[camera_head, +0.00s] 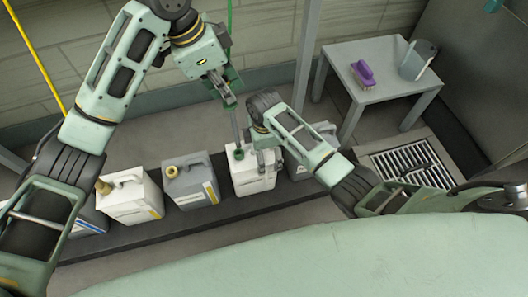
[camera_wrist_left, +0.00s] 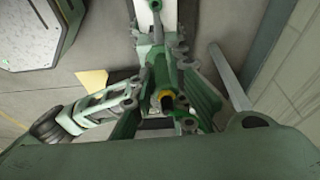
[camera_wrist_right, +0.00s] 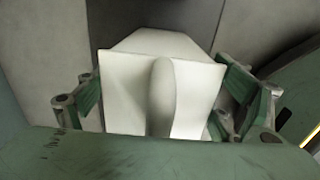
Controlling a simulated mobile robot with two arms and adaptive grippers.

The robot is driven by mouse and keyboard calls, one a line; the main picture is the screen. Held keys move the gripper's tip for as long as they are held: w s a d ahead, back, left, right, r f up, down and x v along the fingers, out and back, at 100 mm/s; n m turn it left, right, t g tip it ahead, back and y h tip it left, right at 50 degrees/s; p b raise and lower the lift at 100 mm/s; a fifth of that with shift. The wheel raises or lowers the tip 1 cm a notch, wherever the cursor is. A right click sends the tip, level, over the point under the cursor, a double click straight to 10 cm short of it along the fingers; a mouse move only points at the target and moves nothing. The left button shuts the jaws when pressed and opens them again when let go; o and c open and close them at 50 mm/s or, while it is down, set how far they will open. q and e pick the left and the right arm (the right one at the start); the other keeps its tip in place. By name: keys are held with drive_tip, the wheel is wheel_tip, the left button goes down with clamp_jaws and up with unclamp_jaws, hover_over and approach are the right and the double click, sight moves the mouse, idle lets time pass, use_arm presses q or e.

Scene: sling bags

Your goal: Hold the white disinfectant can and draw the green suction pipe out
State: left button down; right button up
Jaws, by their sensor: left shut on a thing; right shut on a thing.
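The white can (camera_head: 252,182) stands upright on the dark ledge, below my two grippers in the head view. A pipe (camera_head: 236,127), grey-green, runs from my left gripper (camera_head: 229,98) down to the can's top, where a green ring sits; I cannot tell how deep it reaches. My left gripper is shut on the pipe; the green pipe (camera_wrist_left: 158,55) shows between its fingers in the left wrist view. My right gripper (camera_head: 266,158) is shut on the can. In the right wrist view the white can (camera_wrist_right: 130,88) fills the space between the fingers, its handle in the middle.
A white can (camera_head: 140,205) and a grey can (camera_head: 190,188), both brass-capped, stand left along the dark ledge (camera_head: 180,232). Another grey can (camera_head: 297,170) is partly hidden behind my right arm. A grey table (camera_head: 385,92) holds a purple brush (camera_head: 362,73) and a grey-green container (camera_head: 417,62).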

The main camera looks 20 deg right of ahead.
use_arm(q)
drive_tip(key=shift+r, duration=0.15)
drive_tip(key=shift+r, duration=1.85)
use_arm(e)
drive_tip(key=shift+d, duration=0.1)
drive_tip(key=o, duration=1.3)
wheel_tip(320, 180, up, 12)
drive_tip(key=shift+f, duration=0.1)
